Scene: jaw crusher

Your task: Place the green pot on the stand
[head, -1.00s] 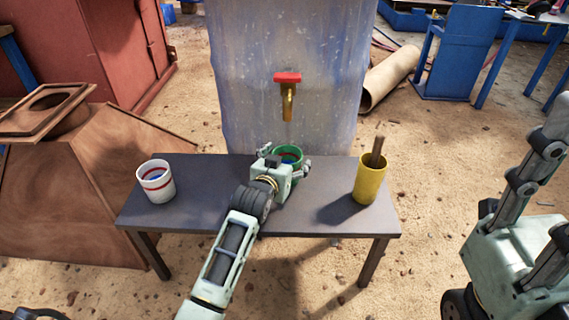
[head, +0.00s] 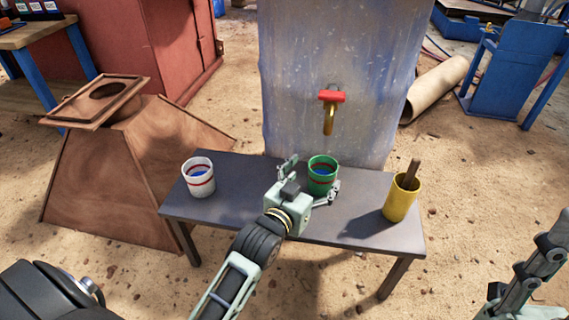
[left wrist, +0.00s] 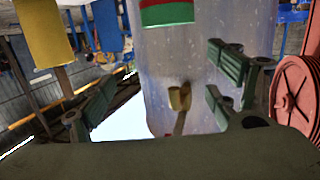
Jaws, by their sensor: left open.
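In the left wrist view, which is upside down, the pot (left wrist: 167,12) shows at the top edge, between and beyond the spread fingers (left wrist: 160,92). Contact is not visible. My right gripper (head: 545,255) is partly cut off at the right edge. Which thing is the stand is unclear.
A white pot (head: 198,180) stands at the bench's left and a yellow pot (head: 399,203) holding a stick at its right. A brown hopper (head: 130,165) is left of the bench. A wooden-topped table (head: 35,32) stands far left.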

